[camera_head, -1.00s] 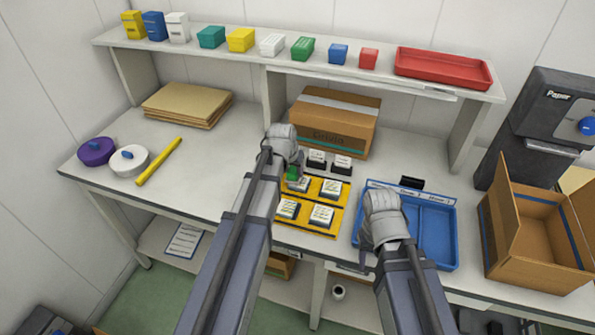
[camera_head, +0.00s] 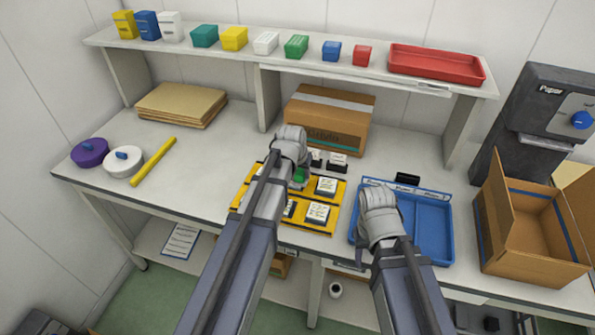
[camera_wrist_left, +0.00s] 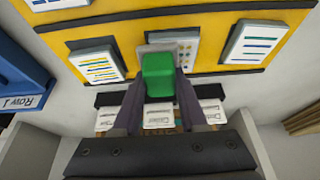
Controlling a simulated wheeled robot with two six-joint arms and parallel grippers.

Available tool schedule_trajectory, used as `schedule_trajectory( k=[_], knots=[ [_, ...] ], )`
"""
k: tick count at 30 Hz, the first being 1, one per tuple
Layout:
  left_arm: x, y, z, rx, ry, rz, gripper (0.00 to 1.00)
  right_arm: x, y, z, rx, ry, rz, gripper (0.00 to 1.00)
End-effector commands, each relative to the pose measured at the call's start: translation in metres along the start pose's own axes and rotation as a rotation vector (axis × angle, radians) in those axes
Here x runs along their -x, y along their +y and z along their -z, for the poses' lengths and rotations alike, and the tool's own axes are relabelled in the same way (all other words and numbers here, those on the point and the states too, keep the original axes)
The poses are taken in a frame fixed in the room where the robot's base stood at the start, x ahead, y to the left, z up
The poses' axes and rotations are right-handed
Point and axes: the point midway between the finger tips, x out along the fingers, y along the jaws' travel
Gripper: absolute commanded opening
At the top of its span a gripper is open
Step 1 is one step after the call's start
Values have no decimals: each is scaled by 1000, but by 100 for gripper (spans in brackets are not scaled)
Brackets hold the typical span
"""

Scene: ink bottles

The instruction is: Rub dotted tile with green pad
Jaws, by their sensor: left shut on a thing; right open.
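My left gripper (camera_head: 298,172) is shut on the green pad (camera_head: 300,176) over the back row of the yellow board (camera_head: 336,207). In the left wrist view the green pad (camera_wrist_left: 158,76) sits between the fingers. It covers part of a pale tile with small blue dots (camera_wrist_left: 185,48), the dotted tile. Whether the pad touches the tile or hovers just above it I cannot tell. Lined tiles (camera_wrist_left: 97,66) (camera_wrist_left: 249,43) lie on either side of it. My right gripper (camera_head: 378,205) is open near the blue tray's left side, its fingertips mostly hidden.
The blue tray (camera_head: 428,226) lies right of the board. Black-and-white blocks (camera_head: 337,160) stand behind the board, before a cardboard box (camera_head: 328,118). An open carton (camera_head: 535,235) stands at the right. The table left of the board is clear up to a yellow stick (camera_head: 153,162).

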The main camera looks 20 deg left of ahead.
Motion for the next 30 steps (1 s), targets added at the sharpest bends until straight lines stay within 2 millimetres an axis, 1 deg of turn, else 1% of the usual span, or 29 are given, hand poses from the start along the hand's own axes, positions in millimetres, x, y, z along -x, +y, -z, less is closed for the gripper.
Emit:
schedule_trajectory(
  k=[4,8,24,30],
  knots=[
    [1,1,-1,0,-4,-3,0,1,0,0,0,0,0,50],
    [8,1,2,0,-3,-3,0,8,1,0,0,0,0,50],
    [55,0,22,0,-2,-1,0,59,6,-4,0,0,0,50],
    [55,0,23,0,-1,-1,0,60,6,-4,0,0,0,50]
  ],
)
